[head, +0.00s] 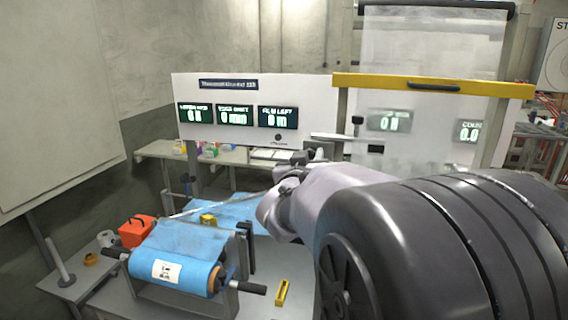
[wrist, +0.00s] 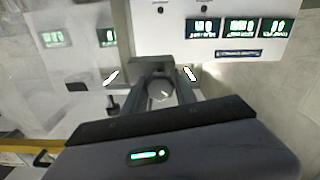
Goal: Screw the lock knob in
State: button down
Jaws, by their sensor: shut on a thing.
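The lock knob (wrist: 160,91) is a round grey piece between the two fingers of my gripper (wrist: 161,84) in the wrist view. My gripper is shut on it. In the head view my gripper (head: 312,160) is small and partly hidden by my own arm, in front of the lower part of the white display panel (head: 300,90). I cannot make out the knob there, nor tell how far it is threaded in.
A blue film roll (head: 185,245) sits on a stand at the lower left, with an orange box (head: 137,231) behind it. A yellow-topped clear guard (head: 430,84) stands to the right of the panel. A yellow tool (head: 282,292) lies on the table.

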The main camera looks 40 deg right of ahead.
jog(key=m+b, duration=0.4)
jog(key=m, duration=0.1)
jog(key=shift+f, duration=0.2)
jog(key=shift+r+m+b, duration=0.15)
jog(key=shift+m+b, duration=1.3)
jog(key=shift+m, duration=0.85)
jog(key=c, duration=1)
grip_release()
